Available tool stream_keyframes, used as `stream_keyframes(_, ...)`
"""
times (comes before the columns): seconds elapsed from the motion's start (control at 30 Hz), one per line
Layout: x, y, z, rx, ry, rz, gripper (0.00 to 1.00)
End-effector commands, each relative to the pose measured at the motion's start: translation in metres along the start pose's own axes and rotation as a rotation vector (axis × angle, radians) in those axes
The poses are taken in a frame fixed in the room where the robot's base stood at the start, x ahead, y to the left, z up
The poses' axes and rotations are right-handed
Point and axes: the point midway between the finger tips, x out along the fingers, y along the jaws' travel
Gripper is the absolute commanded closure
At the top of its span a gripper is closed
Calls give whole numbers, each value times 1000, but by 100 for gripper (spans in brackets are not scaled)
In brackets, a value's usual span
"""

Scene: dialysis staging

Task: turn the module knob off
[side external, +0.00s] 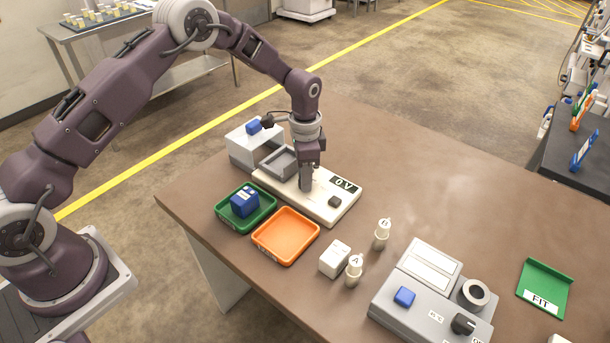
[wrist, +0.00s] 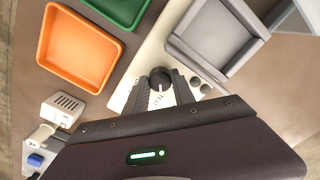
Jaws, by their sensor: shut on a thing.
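The module is a pale flat panel (side external: 325,208) with a display (side external: 344,184) reading "0 V". In the wrist view a round dark knob (wrist: 160,75) stands on the panel, with a white scale beside it. My gripper (side external: 305,187) points straight down onto the middle of the panel. In the wrist view its fingertips (wrist: 161,90) are shut on the knob, one on each side. The side view hides this knob behind the fingers. The knob's pointer direction cannot be made out. A black block-like control (side external: 335,201) sits near the display.
A grey open tray (side external: 281,163) sits close behind my gripper. A green tray (side external: 233,222) with a blue block (side external: 244,202) and an orange tray (side external: 285,236) lie in front. A white box (side external: 336,258), two vials and a grey device (side external: 425,300) stand to the right.

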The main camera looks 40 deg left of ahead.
Motion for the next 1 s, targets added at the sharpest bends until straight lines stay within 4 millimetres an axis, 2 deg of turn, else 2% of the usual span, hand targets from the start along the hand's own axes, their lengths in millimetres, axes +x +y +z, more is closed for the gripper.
stream_keyframes(0.6, 0, 0, 0, -563, -1, -1, 100)
stream_keyframes(1.0, 0, 0, 0, -818, -1, -1, 100)
